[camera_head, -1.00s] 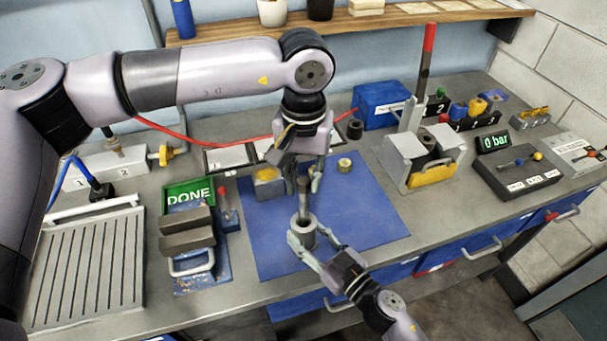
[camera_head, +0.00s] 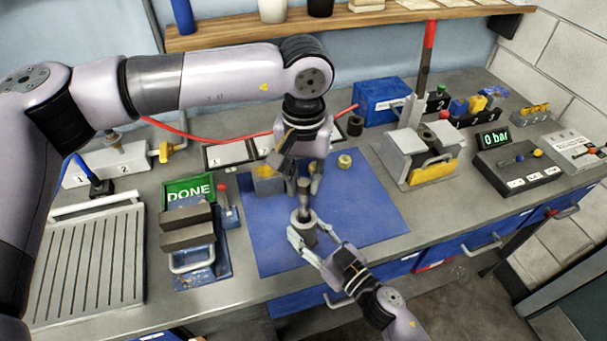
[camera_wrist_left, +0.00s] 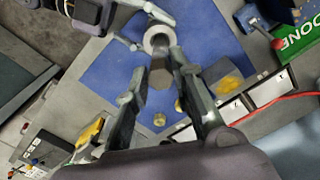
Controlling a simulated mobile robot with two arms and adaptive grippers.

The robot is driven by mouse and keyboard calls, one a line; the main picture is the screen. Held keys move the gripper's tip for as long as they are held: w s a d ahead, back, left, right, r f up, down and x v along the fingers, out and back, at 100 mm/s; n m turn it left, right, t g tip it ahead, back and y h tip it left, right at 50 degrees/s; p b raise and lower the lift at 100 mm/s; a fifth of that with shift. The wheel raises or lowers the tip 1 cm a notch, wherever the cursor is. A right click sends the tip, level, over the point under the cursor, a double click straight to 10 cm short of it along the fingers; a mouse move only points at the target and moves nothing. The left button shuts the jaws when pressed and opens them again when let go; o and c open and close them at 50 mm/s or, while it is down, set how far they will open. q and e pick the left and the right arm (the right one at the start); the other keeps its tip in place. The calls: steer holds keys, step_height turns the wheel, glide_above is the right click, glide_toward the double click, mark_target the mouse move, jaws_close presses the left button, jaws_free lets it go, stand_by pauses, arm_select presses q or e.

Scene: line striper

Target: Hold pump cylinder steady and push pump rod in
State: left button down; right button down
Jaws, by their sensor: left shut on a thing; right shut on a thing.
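The pump cylinder (camera_head: 304,229) is a grey metal cylinder standing over the blue mat (camera_head: 365,205). My right gripper (camera_head: 307,240) is shut on its side from the front right. The pump rod (camera_head: 303,190) points down into the cylinder's open top, with its upper part between the fingers of my left gripper (camera_head: 304,182). The left gripper is shut on the rod from above. In the left wrist view the rod (camera_wrist_left: 162,76) lies between the left fingers, and the cylinder's round rim (camera_wrist_left: 157,39) shows beyond it. How deep the rod sits is hidden.
A yellow-topped block (camera_head: 266,183) and a small brass ring part (camera_head: 344,161) are on the mat. A grey vise-like fixture (camera_head: 408,155) stands to the right. The green DONE sign (camera_head: 188,193) and dark blocks (camera_head: 187,238) are on the left.

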mark_target(304, 196)
arm_select(q)
steer(key=shift+f, duration=2.35)
stand_by(0.7)
steer(key=c, duration=1.3)
jaws_free()
steer(key=shift+o, duration=0.5)
steer(key=shift+o, duration=1.1)
steer(key=shift+r, duration=3.5)
arm_select(e)
steer(key=c, duration=0.8)
jaws_free()
